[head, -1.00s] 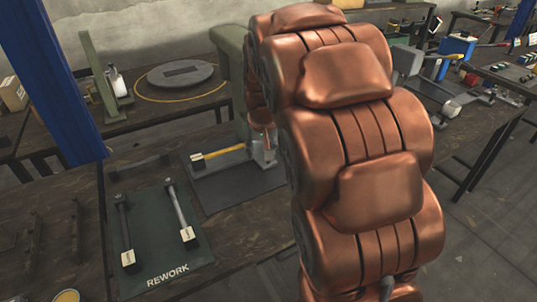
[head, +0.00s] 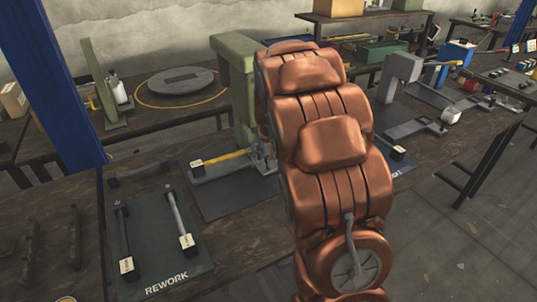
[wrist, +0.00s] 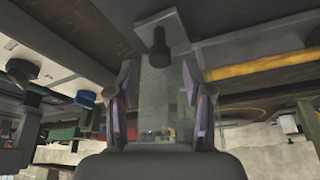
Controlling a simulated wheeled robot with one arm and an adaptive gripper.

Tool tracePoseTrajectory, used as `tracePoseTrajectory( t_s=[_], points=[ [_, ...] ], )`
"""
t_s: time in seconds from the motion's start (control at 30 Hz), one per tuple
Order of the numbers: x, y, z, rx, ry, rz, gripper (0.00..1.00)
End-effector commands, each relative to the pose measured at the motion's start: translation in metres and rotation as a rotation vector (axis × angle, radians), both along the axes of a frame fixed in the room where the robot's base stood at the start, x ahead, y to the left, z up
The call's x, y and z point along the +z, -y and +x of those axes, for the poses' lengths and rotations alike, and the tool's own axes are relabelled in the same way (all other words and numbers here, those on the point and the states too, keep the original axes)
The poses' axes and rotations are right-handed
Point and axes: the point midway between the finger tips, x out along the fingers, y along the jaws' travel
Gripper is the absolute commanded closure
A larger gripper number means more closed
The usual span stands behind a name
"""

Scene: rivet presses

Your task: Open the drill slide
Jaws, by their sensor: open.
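In the wrist view my gripper (wrist: 160,74) is open, with a purple-padded finger on each side. A pale grey metal plate (wrist: 158,100) with a dark round knob (wrist: 160,45) lies between and beyond the fingers; it may be the drill slide, but I cannot tell for sure. I cannot tell whether the fingers touch it. In the head view my copper arm hides the gripper, beside a green press frame (head: 236,75). A yellow bar (head: 226,158) with a labelled block extends left from the press, and the yellow bar also shows at right in the wrist view (wrist: 265,65).
A green REWORK mat (head: 150,262) with two labelled handles lies on the bench at front left. A blue post (head: 50,80) stands at left. A grey machine (head: 402,72) stands right of my arm. Open floor (head: 450,240) is at lower right.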

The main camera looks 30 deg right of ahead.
Motion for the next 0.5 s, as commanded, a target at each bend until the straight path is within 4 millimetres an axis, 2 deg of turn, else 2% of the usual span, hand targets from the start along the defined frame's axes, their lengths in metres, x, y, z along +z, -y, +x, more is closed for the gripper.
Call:
tracePoseTrajectory(
  t_s=[0.2,0.5],
  points=[
    [-0.016,0.004,0.007,0.000,0.003,-0.001,0.49],
    [-0.019,0.004,0.008,0.000,0.003,-0.001,0.49]
  ],
)
